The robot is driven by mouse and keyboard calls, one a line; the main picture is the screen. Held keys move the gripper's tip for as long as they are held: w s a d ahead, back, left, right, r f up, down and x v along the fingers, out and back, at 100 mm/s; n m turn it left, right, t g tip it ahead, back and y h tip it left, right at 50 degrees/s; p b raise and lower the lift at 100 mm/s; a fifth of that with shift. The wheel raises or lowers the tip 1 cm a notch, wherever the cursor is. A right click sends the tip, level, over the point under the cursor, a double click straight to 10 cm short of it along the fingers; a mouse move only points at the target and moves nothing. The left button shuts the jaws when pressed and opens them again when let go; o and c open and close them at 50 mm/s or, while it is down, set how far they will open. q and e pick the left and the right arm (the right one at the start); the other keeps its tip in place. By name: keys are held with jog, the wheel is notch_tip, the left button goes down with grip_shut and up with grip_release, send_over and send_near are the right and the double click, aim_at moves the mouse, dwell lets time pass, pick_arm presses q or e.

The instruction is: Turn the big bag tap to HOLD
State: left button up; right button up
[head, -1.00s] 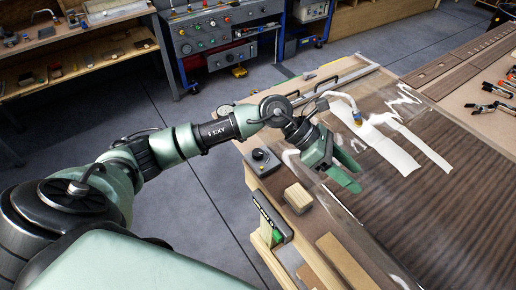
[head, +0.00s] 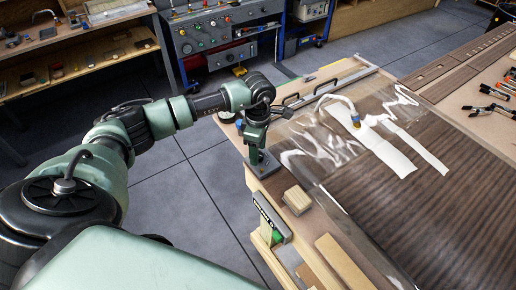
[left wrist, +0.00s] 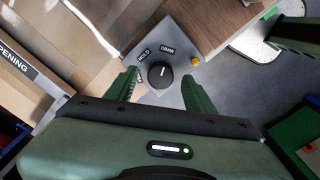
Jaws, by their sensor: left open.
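The tap is a round black knob (left wrist: 160,75) on a grey plate (head: 264,167) at the near left edge of the bench. In the left wrist view, labels HOLD and DRAW show beyond the knob, and a third label is partly covered by a finger. The knob's white mark points up, towards DRAW. My left gripper (left wrist: 160,62) is open, with one finger on each side of the knob; I cannot tell whether they touch it. In the head view it points down over the plate and hides the knob. My right gripper is not in view.
A wooden block (head: 297,199) sits just in front of the plate. The clear bag (head: 318,143) lies over dark veneer, with white strips (head: 388,150) and a hose (head: 338,98) on it. Several clamps (head: 490,108) lie at the right. Grey floor is open left of the bench.

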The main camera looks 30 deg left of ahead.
pick_arm(q)
jog(key=shift+f, duration=0.45)
grip_shut()
